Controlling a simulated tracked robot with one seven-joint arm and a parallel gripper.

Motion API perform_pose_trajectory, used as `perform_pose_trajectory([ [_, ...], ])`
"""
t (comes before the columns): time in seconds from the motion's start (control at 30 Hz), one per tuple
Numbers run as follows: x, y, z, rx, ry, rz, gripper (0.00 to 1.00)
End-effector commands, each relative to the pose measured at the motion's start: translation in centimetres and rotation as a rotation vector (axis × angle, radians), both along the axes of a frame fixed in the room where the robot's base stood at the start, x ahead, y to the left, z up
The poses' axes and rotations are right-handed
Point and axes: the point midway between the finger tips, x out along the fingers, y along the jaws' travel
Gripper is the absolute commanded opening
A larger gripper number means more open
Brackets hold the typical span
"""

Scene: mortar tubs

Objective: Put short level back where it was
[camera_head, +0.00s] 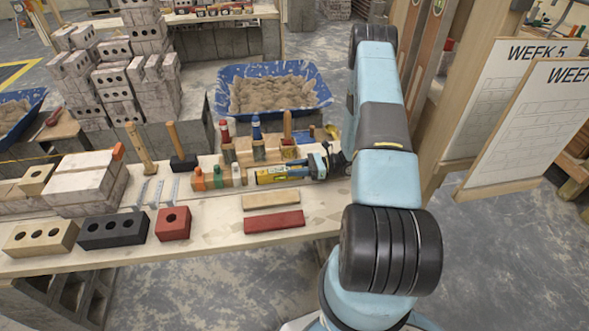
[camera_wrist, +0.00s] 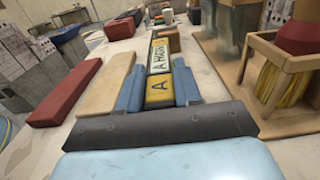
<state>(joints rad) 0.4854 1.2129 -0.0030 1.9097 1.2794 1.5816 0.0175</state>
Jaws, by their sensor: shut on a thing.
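The short level (camera_head: 280,174) is a yellow bar with a pale label, near the right end of the wooden bench (camera_head: 215,230). In the wrist view the level (camera_wrist: 159,89) points straight ahead from between two blue fingers. My gripper (camera_wrist: 158,90) is shut on its near end; it also shows in the head view (camera_head: 322,165). I cannot tell whether the level touches the bench top or is just above it. The level's near end is hidden by my gripper.
A tan strip (camera_head: 271,200) and a red strip (camera_head: 273,221) lie in front of the level. Small colour-topped blocks (camera_head: 217,179) stand to its left. A wooden rack (camera_wrist: 280,65) with handled tools is close behind. Bricks (camera_head: 113,230) line the front left.

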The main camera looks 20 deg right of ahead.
Motion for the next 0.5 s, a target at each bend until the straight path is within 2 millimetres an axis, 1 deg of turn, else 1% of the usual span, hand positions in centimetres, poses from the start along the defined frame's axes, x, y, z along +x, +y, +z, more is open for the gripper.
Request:
perform_pose_trajectory([
  [0.23,0.0,-0.03,-0.25,0.0,0.0,-0.001,0.0],
  [0.27,0.0,-0.03,-0.26,0.0,0.0,0.0,0.35],
  [0.5,0.0,-0.06,-0.24,0.0,0.0,-0.001,0.58],
])
